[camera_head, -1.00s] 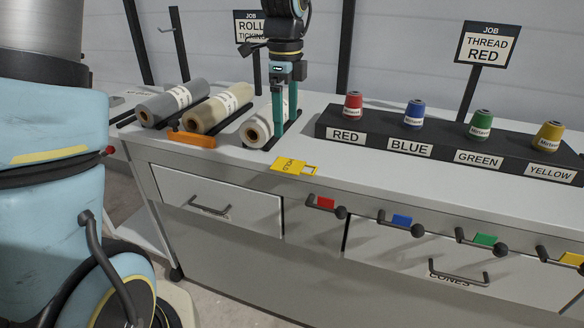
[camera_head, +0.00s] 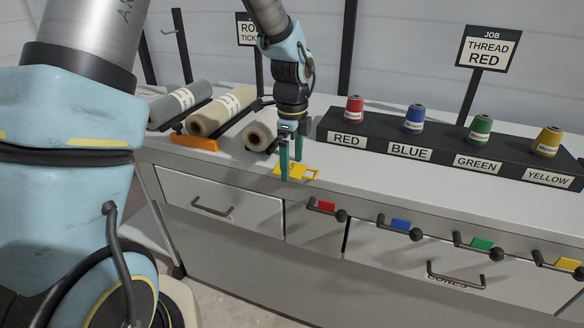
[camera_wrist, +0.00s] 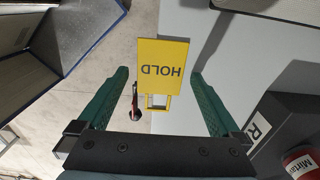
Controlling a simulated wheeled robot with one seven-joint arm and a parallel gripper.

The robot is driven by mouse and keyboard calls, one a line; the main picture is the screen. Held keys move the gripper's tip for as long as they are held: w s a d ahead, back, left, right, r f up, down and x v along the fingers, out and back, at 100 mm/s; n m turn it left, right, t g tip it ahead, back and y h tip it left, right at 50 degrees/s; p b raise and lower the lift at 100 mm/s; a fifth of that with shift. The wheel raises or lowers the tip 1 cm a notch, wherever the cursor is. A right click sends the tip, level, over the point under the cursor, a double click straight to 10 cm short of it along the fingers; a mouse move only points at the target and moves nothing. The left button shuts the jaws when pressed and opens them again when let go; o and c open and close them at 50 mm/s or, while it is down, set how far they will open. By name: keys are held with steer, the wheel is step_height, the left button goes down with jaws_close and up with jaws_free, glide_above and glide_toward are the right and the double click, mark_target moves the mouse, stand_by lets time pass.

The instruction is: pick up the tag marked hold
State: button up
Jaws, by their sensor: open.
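The yellow tag marked HOLD (camera_head: 304,172) lies flat at the front edge of the white counter, and part of it is hidden behind my fingers. In the wrist view the tag (camera_wrist: 164,66) shows its word upside down, with a loop handle at its lower end. Part of it sticks out past the counter edge. My gripper (camera_head: 291,174) is open and points down at the tag. In the wrist view the two green fingers (camera_wrist: 158,100) stand wide on either side of the tag, with gaps on both sides, and hold nothing.
Fabric rolls (camera_head: 222,110) and an orange tool (camera_head: 194,143) lie left of my gripper. A dark rack (camera_head: 380,152) with red, blue, green and yellow cones stands to the right. Knobs and drawer handles (camera_head: 212,208) stick out of the counter front. Counter right of the tag is clear.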

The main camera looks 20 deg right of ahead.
mark_target(292, 169)
stand_by(0.4)
steer(key=c, duration=1.3)
steer(key=shift+o, duration=0.2)
step_height(292, 169, up, 10)
steer(key=b, duration=0.2)
